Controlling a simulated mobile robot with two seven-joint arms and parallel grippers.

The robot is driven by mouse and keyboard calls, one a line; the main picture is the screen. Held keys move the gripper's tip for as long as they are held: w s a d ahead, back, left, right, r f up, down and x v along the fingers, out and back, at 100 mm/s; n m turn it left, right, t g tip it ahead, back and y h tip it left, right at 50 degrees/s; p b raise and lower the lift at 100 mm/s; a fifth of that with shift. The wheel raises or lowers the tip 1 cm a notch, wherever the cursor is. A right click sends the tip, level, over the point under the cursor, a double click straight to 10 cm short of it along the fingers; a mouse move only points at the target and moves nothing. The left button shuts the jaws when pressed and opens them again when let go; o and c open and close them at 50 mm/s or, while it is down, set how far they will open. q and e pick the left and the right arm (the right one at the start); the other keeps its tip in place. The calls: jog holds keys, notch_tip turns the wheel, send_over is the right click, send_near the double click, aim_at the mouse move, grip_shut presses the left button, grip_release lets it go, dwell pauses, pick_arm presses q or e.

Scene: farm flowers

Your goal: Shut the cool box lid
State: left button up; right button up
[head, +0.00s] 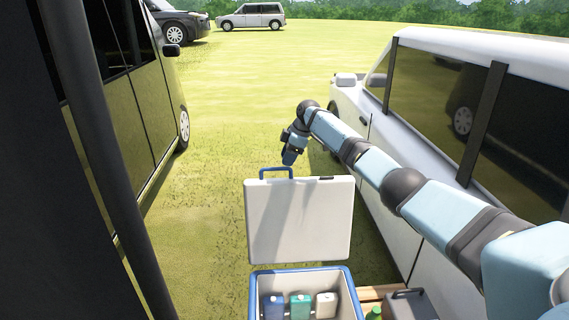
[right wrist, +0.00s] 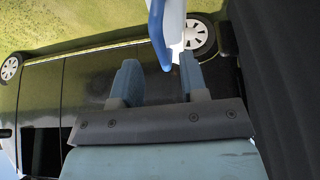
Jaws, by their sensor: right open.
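The cool box (head: 256,294) stands open at the bottom of the head view, with a blue rim and several containers inside. Its pale lid (head: 298,225) stands upright at the far side of the box, with a blue handle (head: 263,172) on its top edge. My right gripper (head: 289,159) is just above the handle, pointing down. In the right wrist view the gripper (right wrist: 158,64) is open, and the blue handle (right wrist: 156,32) reaches between its two fingers. I cannot tell whether a finger touches it. My left gripper is not in view.
A white vehicle (head: 480,75) stands close on the right, beside my right arm. A dark vehicle (head: 135,100) stands on the left. A green bottle top (head: 374,313) and a grey case (head: 410,304) are right of the box. Grass (head: 225,130) between the vehicles is clear.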

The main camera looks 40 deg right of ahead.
jog(key=shift+x, duration=1.55)
jog(key=shift+c, duration=0.2)
grip_shut()
jog(key=shift+s, duration=0.1)
